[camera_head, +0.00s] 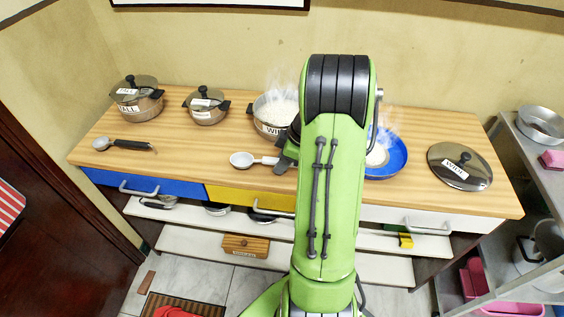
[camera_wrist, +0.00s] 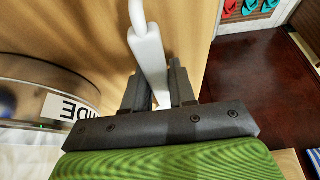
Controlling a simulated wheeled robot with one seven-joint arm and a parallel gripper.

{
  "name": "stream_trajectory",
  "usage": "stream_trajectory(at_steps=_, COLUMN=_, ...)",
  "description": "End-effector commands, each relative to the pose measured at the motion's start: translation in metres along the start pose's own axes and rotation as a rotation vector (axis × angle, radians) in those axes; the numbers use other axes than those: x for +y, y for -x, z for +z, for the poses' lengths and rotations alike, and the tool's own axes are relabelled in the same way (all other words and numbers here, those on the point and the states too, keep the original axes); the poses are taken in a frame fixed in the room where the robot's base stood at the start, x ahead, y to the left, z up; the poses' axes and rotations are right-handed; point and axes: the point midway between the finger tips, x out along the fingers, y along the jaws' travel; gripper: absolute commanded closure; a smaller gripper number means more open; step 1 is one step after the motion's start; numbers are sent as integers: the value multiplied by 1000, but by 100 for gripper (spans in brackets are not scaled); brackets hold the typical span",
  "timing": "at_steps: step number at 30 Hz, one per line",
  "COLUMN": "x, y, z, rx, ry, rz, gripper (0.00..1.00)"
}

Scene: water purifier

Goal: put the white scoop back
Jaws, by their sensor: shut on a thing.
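The white scoop (camera_head: 241,160) is over the wooden counter, left of my arm in the head view, with its bowl to the left. Its handle runs right to my gripper (camera_head: 284,158), which is partly hidden by my arm. In the wrist view the white handle (camera_wrist: 149,52) lies between the two dark fingers of my gripper (camera_wrist: 156,85), which are shut on it. The scoop's bowl is out of the wrist view. I cannot tell whether the scoop touches the counter.
A wide steaming pot (camera_head: 270,128) labelled "WIDE" stands just behind the scoop. A blue pan (camera_head: 398,157) is right of my arm, and a lid (camera_head: 460,167) lies farther right. Two lidded pots (camera_head: 137,104) and a dark-handled spoon (camera_head: 104,143) are at the left.

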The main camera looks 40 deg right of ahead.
Motion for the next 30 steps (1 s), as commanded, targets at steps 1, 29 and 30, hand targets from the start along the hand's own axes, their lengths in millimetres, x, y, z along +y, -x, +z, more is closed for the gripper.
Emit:
stream_trajectory(at_steps=1, x=0, y=-3, z=1, rx=0, ry=0, rz=0, gripper=100)
stream_trajectory(at_steps=29, x=1, y=108, z=-2, rx=0, ry=-3, rz=3, gripper=49)
stream_trajectory(at_steps=30, x=1, y=113, z=-1, rx=0, ry=-2, rz=2, gripper=49)
